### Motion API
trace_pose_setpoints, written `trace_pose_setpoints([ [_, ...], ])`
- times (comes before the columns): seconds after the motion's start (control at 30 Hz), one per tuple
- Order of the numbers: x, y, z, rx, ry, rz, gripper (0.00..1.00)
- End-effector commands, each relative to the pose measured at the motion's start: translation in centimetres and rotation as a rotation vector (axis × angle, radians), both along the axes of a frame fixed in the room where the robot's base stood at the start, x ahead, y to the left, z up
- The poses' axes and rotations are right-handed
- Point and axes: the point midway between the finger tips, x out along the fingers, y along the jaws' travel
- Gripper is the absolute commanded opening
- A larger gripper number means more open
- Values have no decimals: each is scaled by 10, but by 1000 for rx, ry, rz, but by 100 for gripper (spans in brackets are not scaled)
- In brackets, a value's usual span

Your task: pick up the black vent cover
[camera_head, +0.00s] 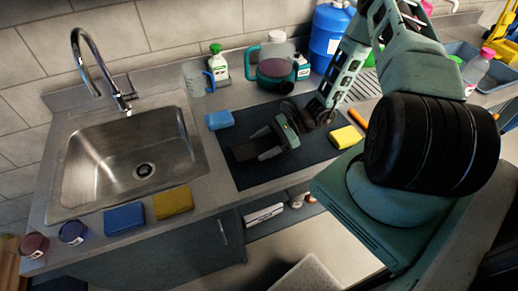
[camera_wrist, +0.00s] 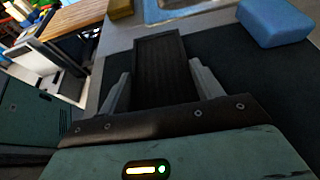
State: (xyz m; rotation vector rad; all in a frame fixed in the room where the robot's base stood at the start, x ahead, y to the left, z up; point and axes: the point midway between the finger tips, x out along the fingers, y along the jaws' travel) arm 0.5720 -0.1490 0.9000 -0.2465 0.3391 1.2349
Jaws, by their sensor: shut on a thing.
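The black vent cover (camera_wrist: 160,72) is a dark, flat rectangular piece with a raised rim, seen in the wrist view between the two grey fingers of my gripper (camera_wrist: 160,92). My gripper is shut on it, one finger along each long side. In the head view my gripper (camera_head: 256,148) is low over the dark mat, and the vent cover (camera_head: 244,152) is a dark shape at its fingers. Black on dark makes its edges hard to see there. I cannot tell whether it touches the mat.
The dark mat (camera_head: 310,165) lies on the counter right of the steel sink (camera_head: 110,170). A blue sponge (camera_head: 219,119) lies close behind my gripper, and a yellow sponge (camera_head: 346,137) lies to its right. Bottles and a teal jug (camera_head: 275,72) stand along the wall.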

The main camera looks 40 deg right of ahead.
Motion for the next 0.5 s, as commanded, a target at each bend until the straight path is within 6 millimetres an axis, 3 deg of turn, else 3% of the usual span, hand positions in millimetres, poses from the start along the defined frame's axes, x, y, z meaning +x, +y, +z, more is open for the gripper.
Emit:
trace_pose_setpoints([
  [0.27,1,0,8,0,-2,0,35],
  [0.5,1,-1,39,-2,-4,1,35],
])
